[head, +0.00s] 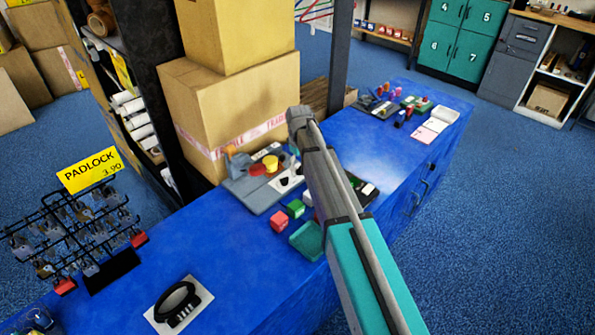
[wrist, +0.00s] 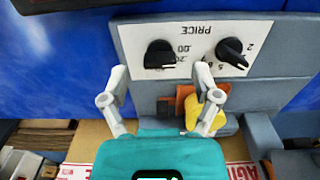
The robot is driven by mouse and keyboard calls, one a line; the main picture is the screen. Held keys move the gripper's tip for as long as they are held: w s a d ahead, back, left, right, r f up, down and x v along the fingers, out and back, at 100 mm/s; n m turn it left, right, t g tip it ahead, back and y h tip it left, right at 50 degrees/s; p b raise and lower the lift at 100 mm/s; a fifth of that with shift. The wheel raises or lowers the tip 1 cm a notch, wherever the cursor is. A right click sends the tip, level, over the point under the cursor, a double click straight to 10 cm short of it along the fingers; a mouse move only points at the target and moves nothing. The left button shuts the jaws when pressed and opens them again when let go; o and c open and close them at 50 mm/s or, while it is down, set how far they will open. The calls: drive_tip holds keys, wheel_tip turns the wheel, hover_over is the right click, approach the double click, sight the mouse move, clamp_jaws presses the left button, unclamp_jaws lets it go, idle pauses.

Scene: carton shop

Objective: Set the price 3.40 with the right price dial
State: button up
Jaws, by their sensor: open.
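The white PRICE plate (wrist: 200,35) appears upside down in the wrist view, with two black dials. The dial at picture left (wrist: 160,54), on the plate's right when read upright, has cents marks such as .00 and .20; its white tip points down and slightly right. The other dial (wrist: 232,52) has whole numbers; its white tip points down-right, between 2 and 5. My gripper (wrist: 160,74) is open and empty, fingertips on either side of the cents dial and just below it in the picture, not visibly touching. In the head view my arm hides the gripper and part of the plate (head: 288,183).
Yellow (wrist: 192,110) and orange parts stand by the right finger. Large cartons (head: 235,100) stand behind the device. Red (head: 279,221) and green (head: 295,208) blocks and a teal tray (head: 308,240) lie in front on the blue counter (head: 235,250). A padlock rack (head: 75,235) stands left.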

drive_tip(key=shift+f+b, duration=0.45)
drive_tip(key=shift+f, duration=0.25)
